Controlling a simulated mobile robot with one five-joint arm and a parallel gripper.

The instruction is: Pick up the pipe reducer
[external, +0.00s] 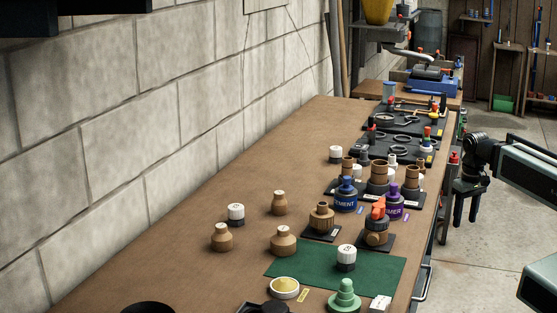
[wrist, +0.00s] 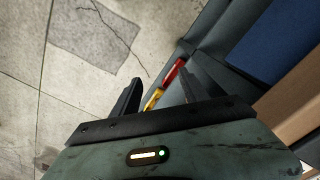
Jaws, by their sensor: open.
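Several tan, bottle-shaped fittings with a wide body and narrow neck stand on the wooden workbench (external: 160,245). They look like reducers: one at the left (external: 222,238), one behind it (external: 279,204) and one near the green mat (external: 283,241). I cannot tell which one is the named pipe reducer. My gripper (external: 466,217) hangs past the bench's right edge, pointing down, open and well apart from these fittings.
White-and-black caps (external: 236,212) stand among the fittings. A green mat (external: 330,267) bears another cap. Cement (external: 346,197) and primer (external: 392,204) cans crowd the right side. A block wall (external: 150,110) borders the left. The bench's front left is mostly bare.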

